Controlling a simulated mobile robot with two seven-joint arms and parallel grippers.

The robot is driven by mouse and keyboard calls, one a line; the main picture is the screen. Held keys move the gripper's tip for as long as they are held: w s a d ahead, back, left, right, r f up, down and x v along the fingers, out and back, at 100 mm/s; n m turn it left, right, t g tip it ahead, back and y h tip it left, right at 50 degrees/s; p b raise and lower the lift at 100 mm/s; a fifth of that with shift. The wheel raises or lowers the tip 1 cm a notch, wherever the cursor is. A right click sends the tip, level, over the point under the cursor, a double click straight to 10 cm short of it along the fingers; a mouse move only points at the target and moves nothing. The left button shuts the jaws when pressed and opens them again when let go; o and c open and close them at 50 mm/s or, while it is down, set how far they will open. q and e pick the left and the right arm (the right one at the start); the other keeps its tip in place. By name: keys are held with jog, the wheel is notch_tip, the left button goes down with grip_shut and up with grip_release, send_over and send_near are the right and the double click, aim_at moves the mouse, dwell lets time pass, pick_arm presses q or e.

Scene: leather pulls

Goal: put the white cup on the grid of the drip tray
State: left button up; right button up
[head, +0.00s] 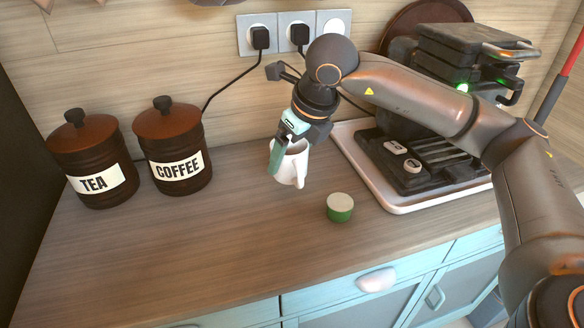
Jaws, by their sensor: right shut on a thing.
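The white cup (291,168) is near the middle of the head view, left of the coffee machine. My right gripper (283,150) reaches down to it and is shut on its rim or wall. I cannot tell whether the cup touches the counter. The drip tray (440,160) is the dark slatted part at the front of the black coffee machine (455,75). My left gripper is not in view.
A green tub with a pale lid (340,207) stands on the wooden counter (220,240). A white tray (400,208) lies under the machine. TEA (93,160) and COFFEE (173,147) jars stand at left. The counter's front left is clear.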

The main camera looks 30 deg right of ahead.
aim_at(292, 169)
jog(key=shift+w+d+f, duration=0.15)
jog(key=shift+w+f, duration=0.05)
jog(key=shift+f, duration=0.1)
jog(key=shift+w+d+f, duration=0.1)
jog(key=shift+f, duration=0.55)
jog(key=shift+w+d+f, duration=0.1)
jog(key=shift+f, duration=0.5)
jog(key=shift+a+f, duration=0.1)
jog(key=shift+f, duration=0.4)
jog(key=shift+f+b, duration=0.25)
jog(key=shift+b, duration=0.15)
jog(key=o, duration=1.3)
jog(key=shift+r, duration=0.1)
